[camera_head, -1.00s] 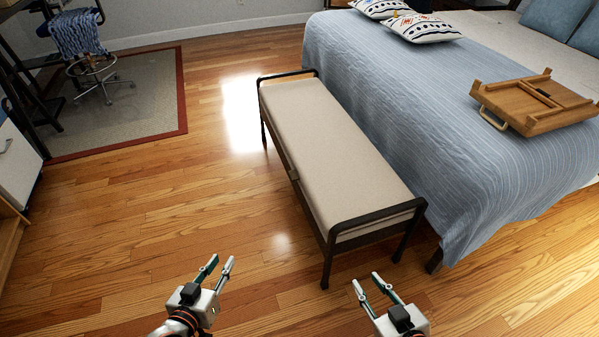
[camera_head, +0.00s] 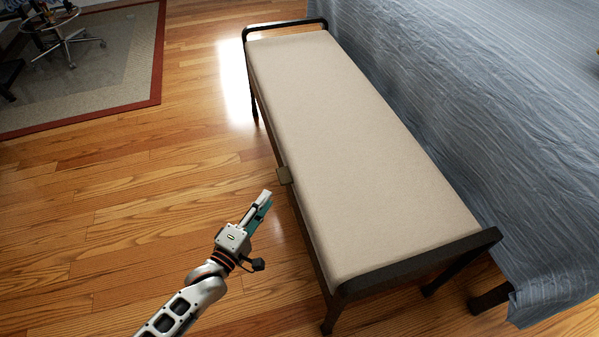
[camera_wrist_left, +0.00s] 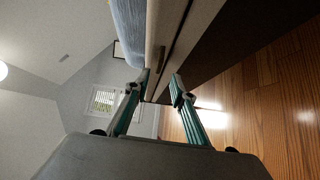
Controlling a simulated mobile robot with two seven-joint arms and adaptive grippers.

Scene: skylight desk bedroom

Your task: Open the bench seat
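The bench (camera_head: 370,150) has a long beige padded seat in a dark frame with a raised bar at each end. The seat lies flat and closed. A small brown tab (camera_head: 284,175) sticks out at the middle of its left long edge. My left gripper (camera_head: 264,200) is just below and left of the tab, apart from it. In the left wrist view, the left gripper's fingers (camera_wrist_left: 160,88) are spread with nothing between them, and the bench (camera_wrist_left: 210,40) with its tab (camera_wrist_left: 161,58) lies beyond the fingertips. My right gripper is out of view.
A bed with a blue-grey cover (camera_head: 450,80) stands close along the bench's right side. The wooden floor (camera_head: 130,220) left of the bench is clear. A rug (camera_head: 100,90) with a wheeled chair base (camera_head: 70,40) lies at the upper left.

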